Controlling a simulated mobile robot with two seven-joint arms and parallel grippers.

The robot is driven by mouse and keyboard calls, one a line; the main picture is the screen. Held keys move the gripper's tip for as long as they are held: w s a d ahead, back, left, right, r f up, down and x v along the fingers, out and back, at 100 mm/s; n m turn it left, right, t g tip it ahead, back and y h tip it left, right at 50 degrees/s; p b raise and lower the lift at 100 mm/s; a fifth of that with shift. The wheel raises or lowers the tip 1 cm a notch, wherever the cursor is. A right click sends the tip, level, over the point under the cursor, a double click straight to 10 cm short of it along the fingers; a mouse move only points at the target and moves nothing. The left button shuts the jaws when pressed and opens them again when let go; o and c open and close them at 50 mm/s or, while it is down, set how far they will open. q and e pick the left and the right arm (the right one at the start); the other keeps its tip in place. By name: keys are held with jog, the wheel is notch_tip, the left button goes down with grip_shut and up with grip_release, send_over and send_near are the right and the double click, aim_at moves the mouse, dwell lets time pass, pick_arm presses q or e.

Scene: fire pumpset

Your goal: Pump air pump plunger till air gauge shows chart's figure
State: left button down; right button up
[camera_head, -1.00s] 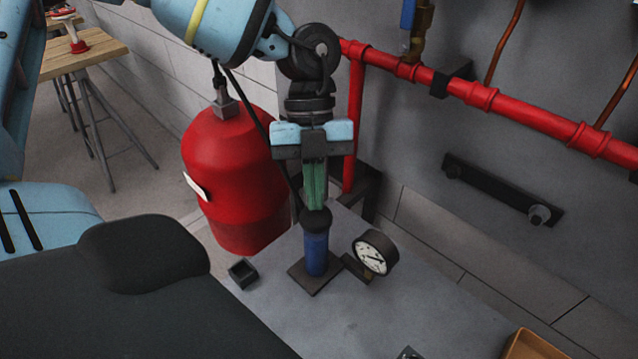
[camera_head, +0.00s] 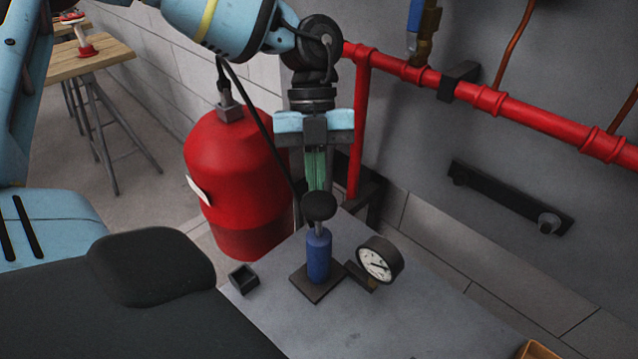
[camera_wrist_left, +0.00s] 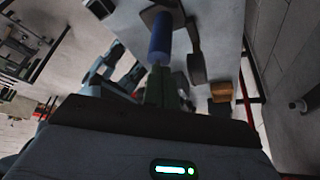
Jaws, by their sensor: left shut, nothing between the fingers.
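The air pump has a blue cylinder (camera_head: 318,257) standing upright on a dark square base. Its plunger has a black round knob (camera_head: 319,206), with a short length of bare rod showing between knob and cylinder. The air gauge (camera_head: 379,260), white-faced with a dark rim, sits right of the pump; its needle is too small to read exactly. My left gripper (camera_head: 316,182) points down with green fingers shut directly above the knob; I cannot tell whether they touch it. The cylinder also shows in the left wrist view (camera_wrist_left: 160,42). No chart shows. My right gripper is out of view.
The pump stands on a grey tabletop (camera_head: 400,325). A small black open box (camera_head: 243,278) lies to its left, and a wooden tray edge (camera_head: 537,350) shows at lower right. A red tank (camera_head: 235,175) stands behind left; red piping (camera_head: 520,112) runs along the wall.

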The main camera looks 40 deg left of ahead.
pick_arm(q)
jog(key=v, duration=0.8)
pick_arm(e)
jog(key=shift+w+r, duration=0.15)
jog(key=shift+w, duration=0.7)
pick_arm(q)
jog(key=shift+f, duration=0.1)
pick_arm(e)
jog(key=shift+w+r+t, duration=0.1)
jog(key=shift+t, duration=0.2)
